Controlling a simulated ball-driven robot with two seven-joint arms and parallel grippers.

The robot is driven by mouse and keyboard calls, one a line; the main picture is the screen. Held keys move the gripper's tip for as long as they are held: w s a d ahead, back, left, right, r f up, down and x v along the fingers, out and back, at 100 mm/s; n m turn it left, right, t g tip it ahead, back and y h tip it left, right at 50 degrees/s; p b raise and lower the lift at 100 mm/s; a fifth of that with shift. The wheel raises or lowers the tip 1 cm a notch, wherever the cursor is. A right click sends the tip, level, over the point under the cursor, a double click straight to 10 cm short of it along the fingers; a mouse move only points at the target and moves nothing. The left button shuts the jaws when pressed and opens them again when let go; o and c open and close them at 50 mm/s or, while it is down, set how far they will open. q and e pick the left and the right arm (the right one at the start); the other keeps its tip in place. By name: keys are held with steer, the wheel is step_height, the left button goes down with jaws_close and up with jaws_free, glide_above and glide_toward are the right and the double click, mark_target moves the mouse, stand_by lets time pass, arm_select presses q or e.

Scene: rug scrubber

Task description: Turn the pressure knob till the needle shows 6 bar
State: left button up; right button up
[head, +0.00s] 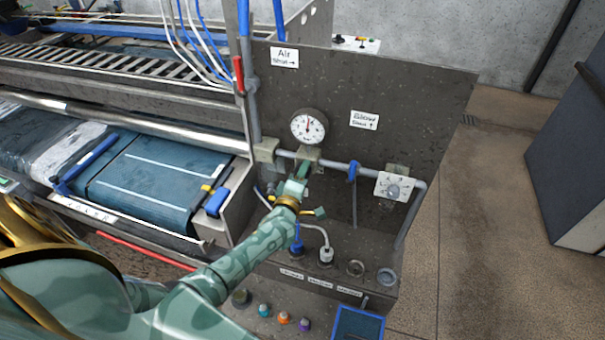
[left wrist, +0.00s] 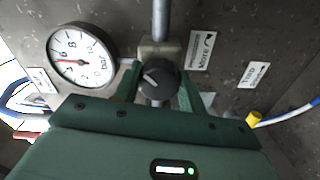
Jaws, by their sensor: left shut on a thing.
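The pressure gauge (head: 309,126) is a round white dial on the dark panel, with its red needle pointing nearly straight up. In the left wrist view the gauge (left wrist: 82,56) looks tilted; the needle points left, seemingly a little to the lower side of the 6. The exact value is too small to read. The dark round pressure knob (left wrist: 156,79) has a pale pointer line and sits below a pale pipe fitting (left wrist: 160,50). My left gripper (head: 302,172) is shut on the knob, one green finger on each side. In the head view the gripper hides the knob.
A grey pipe (head: 340,166) with a blue clamp runs right to a square white dial plate (head: 394,187). Hoses and connectors stand on the ledge below. Coloured buttons (head: 284,317) are at the front. The belt machine (head: 150,175) lies left; open floor lies right.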

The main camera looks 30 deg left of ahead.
arm_select(q)
steer(key=shift+f, duration=0.1)
stand_by(0.3)
steer(key=o, duration=1)
steer(key=v, duration=1.6)
steer(key=shift+s+d, duration=0.15)
steer(key=shift+d, duration=0.05)
steer(key=shift+s, duration=0.1)
steer(key=p+v, duration=0.1)
steer(key=v, duration=0.7)
steer(key=shift+s+d+p, duration=0.15)
steer(key=shift+s+p, duration=0.2)
steer(key=shift+s, duration=0.05)
